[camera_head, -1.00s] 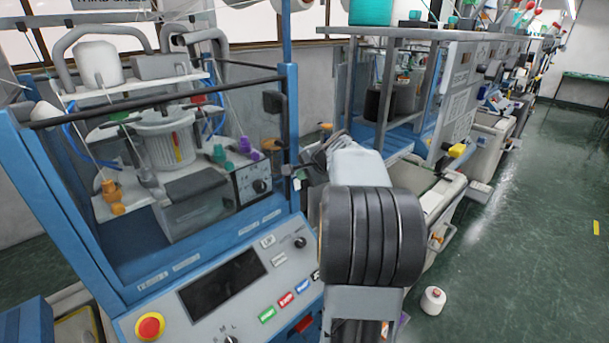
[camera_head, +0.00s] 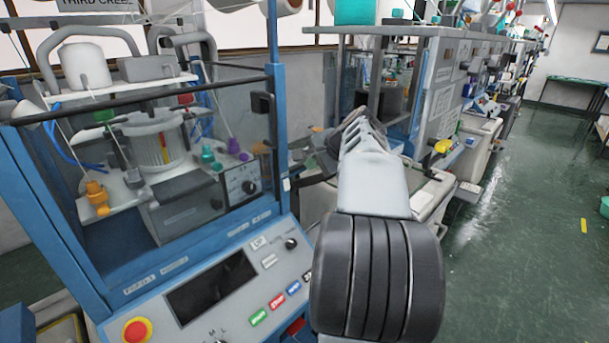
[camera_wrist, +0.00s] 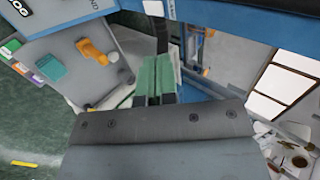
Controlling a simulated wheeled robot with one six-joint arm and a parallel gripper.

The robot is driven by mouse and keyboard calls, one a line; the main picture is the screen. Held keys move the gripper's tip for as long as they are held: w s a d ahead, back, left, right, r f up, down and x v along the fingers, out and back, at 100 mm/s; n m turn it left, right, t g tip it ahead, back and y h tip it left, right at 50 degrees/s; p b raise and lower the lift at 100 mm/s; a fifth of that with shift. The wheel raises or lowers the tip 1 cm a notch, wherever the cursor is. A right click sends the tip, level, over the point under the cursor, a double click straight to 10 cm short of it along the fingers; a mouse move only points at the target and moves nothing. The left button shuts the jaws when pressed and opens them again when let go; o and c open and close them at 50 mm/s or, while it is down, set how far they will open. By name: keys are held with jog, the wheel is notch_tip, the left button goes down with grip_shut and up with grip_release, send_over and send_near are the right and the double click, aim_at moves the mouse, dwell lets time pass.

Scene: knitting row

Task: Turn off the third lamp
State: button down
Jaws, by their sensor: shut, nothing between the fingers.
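I cannot make out any lamp for certain in either view. My gripper shows in the wrist view (camera_wrist: 155,78) as two green fingers, shut together and empty. A dark upright bar stands just beyond the fingertips; I cannot tell whether they touch it. In the head view my arm reaches away from me to the right of the blue-framed knitting machine (camera_head: 282,160), and the fingers cannot be made out there. A sign reading "THIRD CREEL" (camera_head: 95,3) hangs at the top left.
The machine's control panel (camera_head: 255,262) has a dark screen, coloured buttons and a red stop button (camera_head: 137,330). An orange fitting (camera_wrist: 95,50) and a teal part (camera_wrist: 52,64) show in the wrist view. More machines line the row behind my arm. Green floor (camera_head: 530,230) is open at right.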

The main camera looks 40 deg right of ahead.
jog(key=shift+w+r+v, duration=0.1)
jog(key=shift+r+v, duration=0.05)
jog(key=shift+v, duration=0.65)
jog(key=shift+w+r+v, duration=0.1)
jog(key=shift+w+v, duration=0.05)
jog(key=shift+v, duration=0.65)
jog(key=shift+a, duration=0.1)
jog(key=s+a+f+n+g+h, duration=0.1)
jog(key=s+a+f+n+g, duration=0.15)
jog(key=f, duration=0.25)
jog(key=s+a+f+n+g, duration=0.1)
jog(key=a+f+n, duration=0.2)
jog(key=f, duration=0.3)
jog(key=s+a+f+n, duration=0.2)
jog(key=a+n, duration=0.1)
jog(key=a, duration=0.4)
jog(key=s+a+f+n+g, duration=0.1)
jog(key=s+a+f+n, duration=0.1)
jog(key=a+n, duration=0.2)
jog(key=s+a+f+n, duration=0.3)
jog(key=a+n, duration=0.1)
jog(key=a, duration=0.6)
jog(key=shift+a+f+g, duration=0.1)
jog(key=shift+a+g, duration=0.05)
jog(key=shift+g, duration=0.1)
